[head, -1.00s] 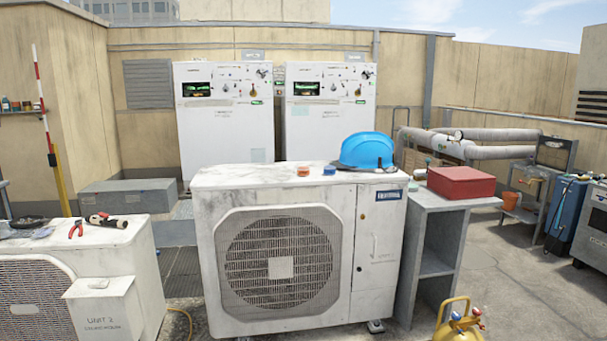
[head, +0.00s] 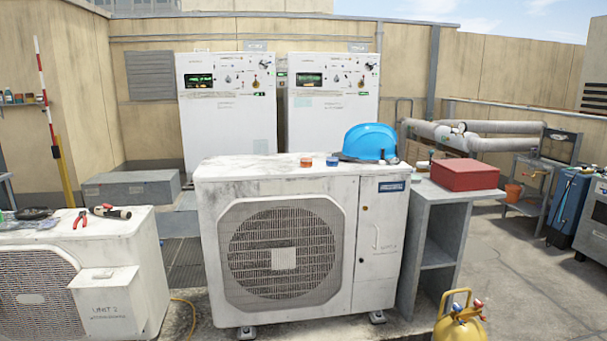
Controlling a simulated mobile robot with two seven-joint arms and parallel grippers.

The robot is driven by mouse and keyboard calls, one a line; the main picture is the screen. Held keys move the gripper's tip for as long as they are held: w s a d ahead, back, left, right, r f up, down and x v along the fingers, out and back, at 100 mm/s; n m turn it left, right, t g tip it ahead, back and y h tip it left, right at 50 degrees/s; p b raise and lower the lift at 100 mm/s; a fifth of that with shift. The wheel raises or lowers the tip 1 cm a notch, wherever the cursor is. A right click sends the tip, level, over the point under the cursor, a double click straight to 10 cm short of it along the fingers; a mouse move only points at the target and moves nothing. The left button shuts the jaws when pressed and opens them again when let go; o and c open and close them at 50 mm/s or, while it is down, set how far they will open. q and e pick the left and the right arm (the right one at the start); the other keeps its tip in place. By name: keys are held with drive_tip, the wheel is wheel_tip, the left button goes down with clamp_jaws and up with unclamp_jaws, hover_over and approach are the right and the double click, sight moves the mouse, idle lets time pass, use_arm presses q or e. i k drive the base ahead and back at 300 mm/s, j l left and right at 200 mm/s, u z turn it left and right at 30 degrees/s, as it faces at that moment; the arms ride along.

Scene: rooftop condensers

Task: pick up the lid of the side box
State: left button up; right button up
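The side box (head: 113,309) is a small white box on the front of the white condenser unit (head: 146,260) at the lower left, marked as unit 2. Its lid (head: 103,276) is a pale, slightly sloping top with a small dark mark on it. The lid appears to lie on the box; I cannot tell whether it is fastened. Neither of my grippers shows in the head view.
Red-handled pliers (head: 81,219) and a dark-and-pale tool (head: 110,211) lie on top of that unit. A larger condenser (head: 210,236) stands to the right, with a blue helmet (head: 370,141) on it. A grey shelf (head: 438,246) carries a red box (head: 464,175).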

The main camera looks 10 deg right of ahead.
sight(113, 276)
drive_tip(key=i+j+u, duration=0.5)
drive_tip(key=i+j, duration=0.5)
drive_tip(key=j, duration=0.65)
drive_tip(key=i+j+u, duration=0.45)
drive_tip(key=i+j, duration=0.8)
